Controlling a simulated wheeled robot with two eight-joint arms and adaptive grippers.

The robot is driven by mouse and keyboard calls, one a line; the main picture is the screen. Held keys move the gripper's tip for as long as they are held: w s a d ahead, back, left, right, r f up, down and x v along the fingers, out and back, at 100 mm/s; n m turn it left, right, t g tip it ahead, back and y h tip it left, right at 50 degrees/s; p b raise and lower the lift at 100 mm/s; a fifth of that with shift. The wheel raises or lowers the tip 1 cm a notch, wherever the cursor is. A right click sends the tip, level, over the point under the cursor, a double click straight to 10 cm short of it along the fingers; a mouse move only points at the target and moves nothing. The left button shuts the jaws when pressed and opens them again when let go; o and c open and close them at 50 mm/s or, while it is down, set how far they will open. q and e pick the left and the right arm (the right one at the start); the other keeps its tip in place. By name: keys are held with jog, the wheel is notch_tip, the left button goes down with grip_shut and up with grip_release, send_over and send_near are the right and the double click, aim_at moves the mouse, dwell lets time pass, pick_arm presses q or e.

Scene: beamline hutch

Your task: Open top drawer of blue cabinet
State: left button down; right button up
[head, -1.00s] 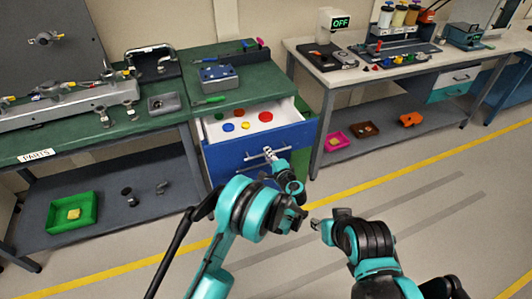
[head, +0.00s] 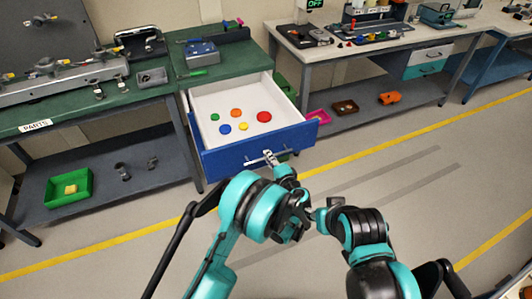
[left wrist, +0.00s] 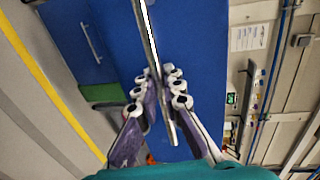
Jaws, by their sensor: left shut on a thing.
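The blue cabinet's top drawer (head: 225,158) is pulled well out under the green bench top in the head view. Its white inside holds several coloured discs, among them a red one (head: 264,117) and a blue one (head: 225,129). My left gripper (head: 269,157) is at the drawer front, shut on its metal bar handle (head: 252,162). In the left wrist view the handle (left wrist: 147,40) runs between the fingers (left wrist: 160,90), before the blue drawer front. My right gripper (head: 319,208) is apart from the cabinet, to the right of my left arm; its fingers are too small to read.
A green bench (head: 225,64) stands above the drawer and a parts bench with a lower shelf (head: 110,150) is at left. A pale table (head: 350,48) with instruments stands at back right. The floor (head: 400,165) in front is clear.

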pick_arm(q)
jog(key=shift+s+d, duration=0.2)
jog(key=shift+s, duration=0.5)
jog(key=c, duration=1.6)
grip_release()
jog(key=v, duration=0.7)
jog(key=shift+s+d, duration=0.1)
jog(key=shift+s, duration=0.15)
